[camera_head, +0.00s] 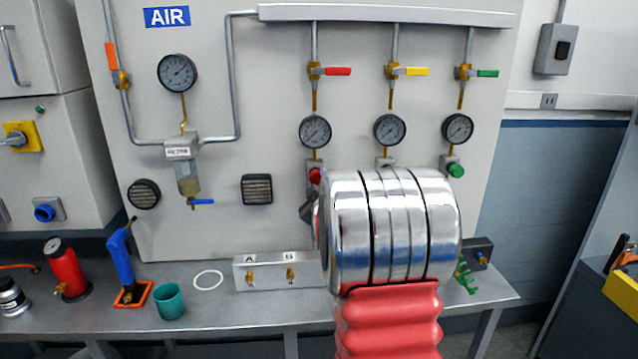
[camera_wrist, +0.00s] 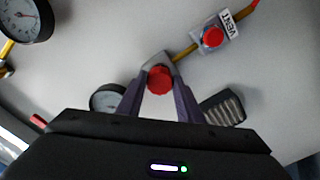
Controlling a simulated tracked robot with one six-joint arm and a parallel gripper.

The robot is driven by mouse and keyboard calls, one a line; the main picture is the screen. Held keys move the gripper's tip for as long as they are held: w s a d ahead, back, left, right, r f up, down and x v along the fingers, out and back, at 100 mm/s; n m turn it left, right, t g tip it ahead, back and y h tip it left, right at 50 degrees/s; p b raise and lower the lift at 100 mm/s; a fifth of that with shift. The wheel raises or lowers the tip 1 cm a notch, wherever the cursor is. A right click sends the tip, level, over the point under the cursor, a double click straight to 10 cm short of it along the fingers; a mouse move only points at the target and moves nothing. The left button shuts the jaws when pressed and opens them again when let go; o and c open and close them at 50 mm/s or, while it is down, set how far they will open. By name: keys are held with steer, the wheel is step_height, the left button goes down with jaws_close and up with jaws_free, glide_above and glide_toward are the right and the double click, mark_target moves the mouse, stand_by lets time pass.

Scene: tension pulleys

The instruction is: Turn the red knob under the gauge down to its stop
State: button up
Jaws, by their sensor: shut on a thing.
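The red knob (camera_wrist: 160,79) sits on a grey block on the panel in the wrist view. My gripper (camera_wrist: 160,92) is shut on it, with one dark finger on each side. In the head view the red knob (camera_head: 315,176) shows just below the left gauge (camera_head: 315,131) of the lower row, beside my silver wrist. That wrist hides most of the gripper there. A gauge (camera_wrist: 106,98) shows near the knob in the wrist view, partly hidden by a finger. I cannot read its needle, nor how far the knob is turned.
A second red knob (camera_wrist: 212,37) beside a VENT label is close by. Red (camera_head: 338,71), yellow (camera_head: 417,71) and green (camera_head: 488,73) valve handles are above. The bench (camera_head: 225,318) holds a teal cup (camera_head: 169,301).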

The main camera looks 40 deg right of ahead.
steer(key=shift+f+n, duration=0.1)
steer(key=shift+n, duration=0.8)
steer(key=o, duration=1.1)
steer(key=v, duration=1.4)
steer(key=shift+w, duration=0.1)
